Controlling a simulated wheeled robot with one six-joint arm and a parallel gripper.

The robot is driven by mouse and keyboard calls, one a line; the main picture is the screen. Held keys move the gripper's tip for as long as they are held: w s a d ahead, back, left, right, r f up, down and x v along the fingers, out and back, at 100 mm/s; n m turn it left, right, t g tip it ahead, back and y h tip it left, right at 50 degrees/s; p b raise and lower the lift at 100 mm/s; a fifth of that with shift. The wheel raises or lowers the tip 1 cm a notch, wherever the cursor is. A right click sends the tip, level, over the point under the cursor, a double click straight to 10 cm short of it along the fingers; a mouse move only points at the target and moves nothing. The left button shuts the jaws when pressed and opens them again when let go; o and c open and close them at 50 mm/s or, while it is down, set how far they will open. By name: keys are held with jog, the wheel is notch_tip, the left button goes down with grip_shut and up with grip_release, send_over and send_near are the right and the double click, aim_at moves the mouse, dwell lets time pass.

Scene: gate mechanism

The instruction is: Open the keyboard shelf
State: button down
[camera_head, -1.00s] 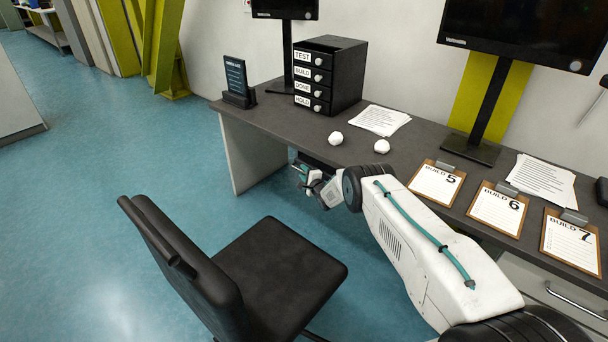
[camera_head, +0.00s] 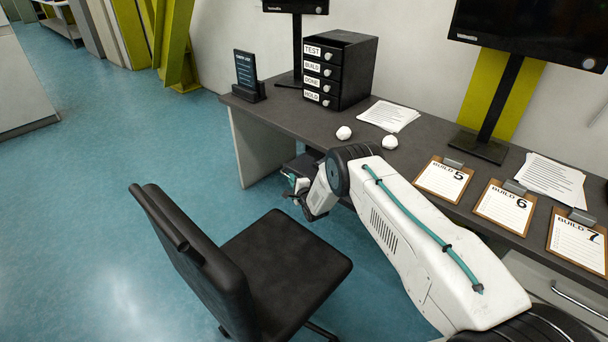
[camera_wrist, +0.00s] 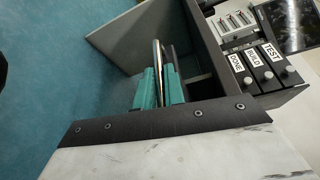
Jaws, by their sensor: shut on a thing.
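The keyboard shelf (camera_head: 304,165) is a dark panel under the desk's front edge, left of my forearm in the head view. It stands partly out from under the desktop. My gripper (camera_head: 295,186) is at its front, below desktop height. In the wrist view my gripper's teal fingers (camera_wrist: 160,88) are closed on a thin, shiny bar (camera_wrist: 157,56) at the shelf's front edge, which looks like its handle. Most of the shelf is hidden by the desktop, my arm and the fingers.
A black office chair (camera_head: 270,265) stands close in front of the desk, near my gripper. The desk (camera_head: 430,150) holds a labelled drawer box (camera_head: 350,75), papers, white crumpled balls and clipboards. Blue floor (camera_head: 110,150) is open to the left.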

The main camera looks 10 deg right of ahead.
jog(key=s+a, duration=0.2)
jog(key=a, duration=0.1)
jog(key=s+a, duration=0.3)
jog(key=a, duration=0.1)
jog(key=s+a, duration=0.3)
jog(key=a, duration=0.1)
jog(key=shift+s+a, duration=0.15)
jog(key=shift+s, duration=0.05)
jog(key=c, duration=1.5)
grip_release()
jog(key=v, duration=0.7)
jog(key=shift+s, duration=0.35)
